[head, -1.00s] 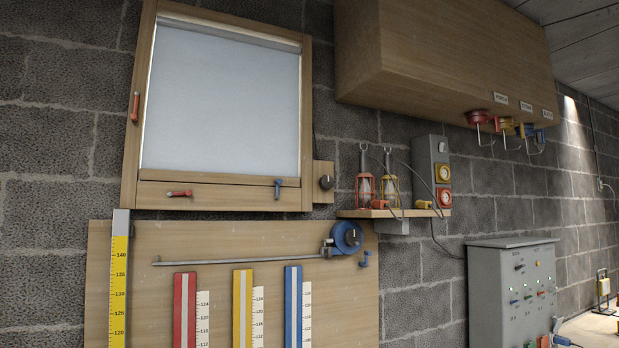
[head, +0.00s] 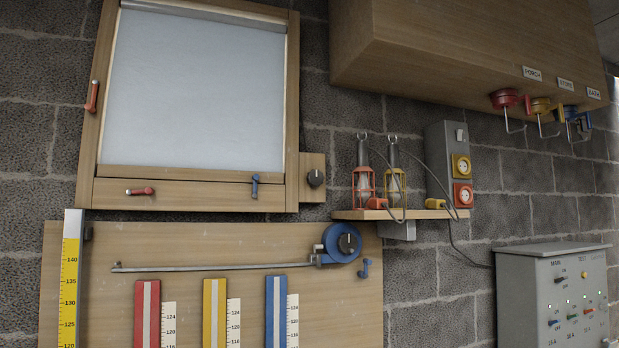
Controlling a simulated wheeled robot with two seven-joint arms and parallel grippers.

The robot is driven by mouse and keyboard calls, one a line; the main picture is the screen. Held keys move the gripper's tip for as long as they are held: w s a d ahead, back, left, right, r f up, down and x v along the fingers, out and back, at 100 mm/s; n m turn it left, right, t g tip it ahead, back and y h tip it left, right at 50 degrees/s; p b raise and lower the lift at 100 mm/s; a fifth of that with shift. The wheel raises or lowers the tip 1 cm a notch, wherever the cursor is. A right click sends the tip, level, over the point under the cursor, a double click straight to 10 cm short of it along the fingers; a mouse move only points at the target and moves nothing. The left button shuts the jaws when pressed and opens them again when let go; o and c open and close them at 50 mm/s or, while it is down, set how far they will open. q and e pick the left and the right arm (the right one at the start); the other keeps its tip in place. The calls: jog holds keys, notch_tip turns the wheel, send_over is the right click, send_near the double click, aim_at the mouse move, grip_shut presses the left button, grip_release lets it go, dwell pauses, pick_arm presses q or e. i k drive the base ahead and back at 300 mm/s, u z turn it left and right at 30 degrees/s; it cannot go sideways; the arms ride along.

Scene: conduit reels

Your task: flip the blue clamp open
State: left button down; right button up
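Several blue parts are in view, and I cannot tell for sure which is the clamp. A blue fitting with a metal hook (head: 576,121) hangs under the wooden cabinet at the right, by the BATH label. A grey-blue piece (head: 320,257) holds the metal bar at the reel's left side. A blue latch (head: 255,187) stands upright on the window frame's lower rail. Neither of my grippers is in view.
Red (head: 504,99) and yellow (head: 541,106) hook fittings hang beside the blue one under the cabinet (head: 450,50). A shelf (head: 390,214) with red and yellow caged lamps juts out below. A grey switch box (head: 555,295) stands at the lower right.

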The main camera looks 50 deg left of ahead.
aim_at(257, 177)
jog(key=u, duration=0.45)
jog(key=i, duration=1.3)
jog(key=u, duration=1.45)
jog(key=i, duration=0.45)
jog(key=u, duration=0.45)
